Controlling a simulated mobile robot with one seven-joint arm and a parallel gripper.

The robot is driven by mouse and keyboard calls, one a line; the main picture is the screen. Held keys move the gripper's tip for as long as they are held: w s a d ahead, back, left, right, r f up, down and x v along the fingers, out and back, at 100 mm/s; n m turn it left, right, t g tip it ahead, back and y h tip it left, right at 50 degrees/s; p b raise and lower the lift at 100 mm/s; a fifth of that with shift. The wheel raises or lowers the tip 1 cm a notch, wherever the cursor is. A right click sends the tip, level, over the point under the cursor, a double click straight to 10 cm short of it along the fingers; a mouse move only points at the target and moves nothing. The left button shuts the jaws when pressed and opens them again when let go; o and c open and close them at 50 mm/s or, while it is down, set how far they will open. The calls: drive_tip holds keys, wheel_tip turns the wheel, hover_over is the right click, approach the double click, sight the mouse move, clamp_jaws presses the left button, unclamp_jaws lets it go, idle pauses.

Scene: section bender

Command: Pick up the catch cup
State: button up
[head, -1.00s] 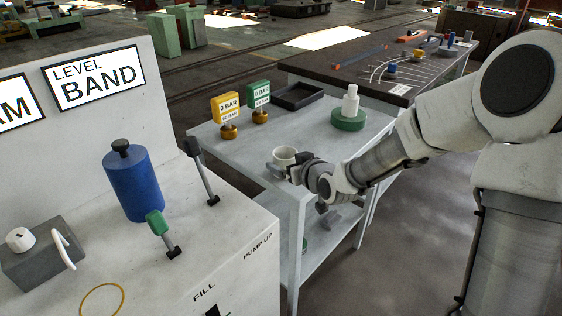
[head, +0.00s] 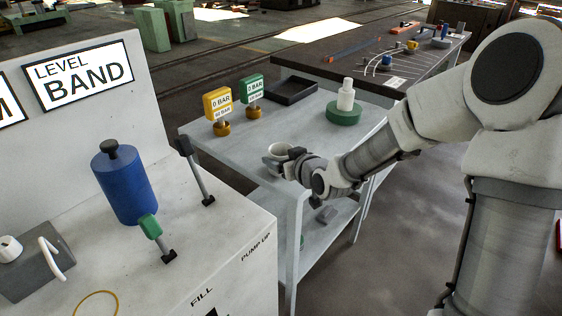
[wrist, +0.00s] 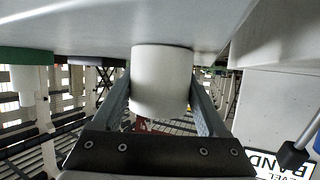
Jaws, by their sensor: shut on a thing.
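The catch cup (head: 281,150) is a small white cup at the near edge of the grey side table (head: 235,150). My gripper (head: 277,161) is at the cup, with its fingers on either side of it. In the wrist view the white cup (wrist: 161,80) sits between the two fingers (wrist: 160,100), which are shut on its sides. The cup's end meets or lies very close to the pale table surface (wrist: 100,25) in that view; I cannot tell whether there is a gap.
A yellow gauge (head: 218,104) and a green gauge (head: 252,90) stand behind the cup. A black tray (head: 292,91) and a green-based white bottle (head: 345,100) are farther back. The white machine with a blue cylinder (head: 125,185) and levers is at left.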

drive_tip(key=shift+c, duration=0.6)
drive_tip(key=shift+r, duration=0.15)
drive_tip(key=shift+r, duration=0.2)
wheel_tip(320, 180, up, 4)
drive_tip(key=shift+f+p, duration=0.1)
drive_tip(key=shift+p, duration=1.1)
drive_tip(key=s+d+r+m+h+p, duration=0.1)
drive_tip(key=s+d+r+p, duration=0.1)
drive_tip(key=d, duration=0.6)
drive_tip(key=s+d+r+m+t+h+p, duration=0.1)
drive_tip(key=s+d+r+p, duration=0.2)
drive_tip(key=d, duration=0.5)
drive_tip(key=shift+s+d+r+m+h+p, duration=0.2)
drive_tip(key=shift+s+m+h+p, duration=0.1)
drive_tip(key=shift+s+p, duration=0.6)
